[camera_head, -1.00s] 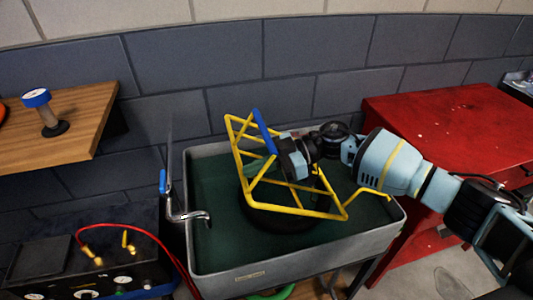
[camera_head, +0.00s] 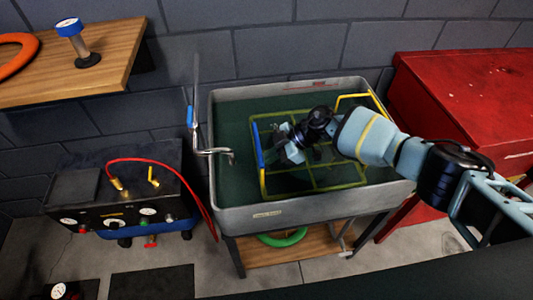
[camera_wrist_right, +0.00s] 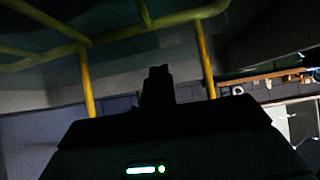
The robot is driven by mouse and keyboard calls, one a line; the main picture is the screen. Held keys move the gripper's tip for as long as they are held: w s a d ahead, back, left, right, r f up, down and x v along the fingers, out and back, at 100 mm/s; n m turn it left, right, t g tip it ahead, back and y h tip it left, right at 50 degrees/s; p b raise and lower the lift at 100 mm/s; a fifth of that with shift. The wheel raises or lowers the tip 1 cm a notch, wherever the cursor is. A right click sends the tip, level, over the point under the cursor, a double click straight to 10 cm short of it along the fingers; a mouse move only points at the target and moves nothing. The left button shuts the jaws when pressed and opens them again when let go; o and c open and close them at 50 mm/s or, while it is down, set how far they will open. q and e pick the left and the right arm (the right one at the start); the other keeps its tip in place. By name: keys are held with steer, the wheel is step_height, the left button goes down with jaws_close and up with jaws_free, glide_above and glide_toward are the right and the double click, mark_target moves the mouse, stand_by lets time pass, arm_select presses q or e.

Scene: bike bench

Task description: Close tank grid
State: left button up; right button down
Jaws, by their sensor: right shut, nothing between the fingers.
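The grey tank (camera_head: 300,208) holds dark green water. The yellow grid (camera_head: 315,188) lies low inside the tank, with its lower bars looking submerged. Its blue handle bar (camera_head: 258,145) is at the left end, and a yellow bar rises above the water at the back right. My right gripper (camera_head: 286,150) is over the tank just right of the blue handle, its fingers shut and empty. In the right wrist view the yellow bars (camera_wrist_right: 88,85) pass above and beside the dark gripper (camera_wrist_right: 158,85). My left gripper is not in view.
A metal tap with a blue lever (camera_head: 190,117) stands at the tank's left edge. A black box with gauges and a red hose (camera_head: 125,200) is left of the tank. A red cabinet (camera_head: 465,110) stands close on the right. A wooden shelf (camera_head: 110,60) is at upper left.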

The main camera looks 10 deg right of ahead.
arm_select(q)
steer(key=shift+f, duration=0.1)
